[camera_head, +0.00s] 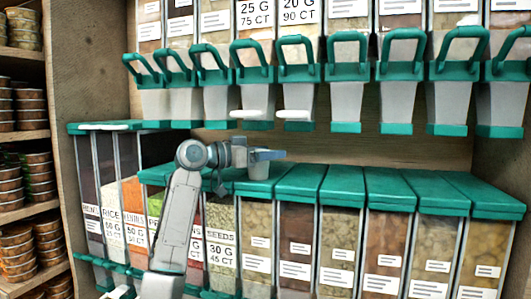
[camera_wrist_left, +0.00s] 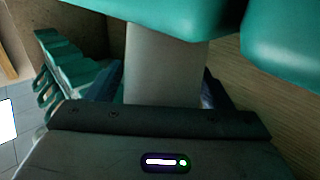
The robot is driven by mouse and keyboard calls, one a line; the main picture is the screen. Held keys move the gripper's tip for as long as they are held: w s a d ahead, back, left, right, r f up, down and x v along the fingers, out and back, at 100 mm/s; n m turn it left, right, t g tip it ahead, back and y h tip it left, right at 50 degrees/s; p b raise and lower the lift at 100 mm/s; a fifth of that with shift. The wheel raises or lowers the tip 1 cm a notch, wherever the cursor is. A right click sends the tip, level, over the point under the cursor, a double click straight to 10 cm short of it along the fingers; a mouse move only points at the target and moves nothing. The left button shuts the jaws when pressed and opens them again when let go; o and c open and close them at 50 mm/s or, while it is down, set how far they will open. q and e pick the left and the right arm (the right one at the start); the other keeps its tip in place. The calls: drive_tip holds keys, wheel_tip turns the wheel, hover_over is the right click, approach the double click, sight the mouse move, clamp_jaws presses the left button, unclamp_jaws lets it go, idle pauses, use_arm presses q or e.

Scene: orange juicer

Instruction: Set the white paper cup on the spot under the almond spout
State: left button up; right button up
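My left gripper (camera_head: 262,157) is in the gap between the upper row of dispensers and the green lids of the lower bins. Upper spouts with green handles and green bottoms hang above, such as the spout (camera_head: 347,98). I cannot read which one is almond. My right gripper is not in view.
Lower bins with green lids (camera_head: 338,183) run close under and right of the gripper. Green-handled parts (camera_wrist_left: 60,75) show at left in the left wrist view. Shelves of stacked tins (camera_head: 15,185) stand at far left. A narrow gap is free right of the gripper.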

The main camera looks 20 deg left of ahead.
use_arm(q)
drive_tip(key=shift+s+r, duration=0.1)
drive_tip(key=shift+a, duration=0.2)
drive_tip(key=b+v, duration=0.5)
drive_tip(key=v, duration=0.6)
drive_tip(key=shift+s+a, duration=0.2)
drive_tip(key=shift+s, duration=0.15)
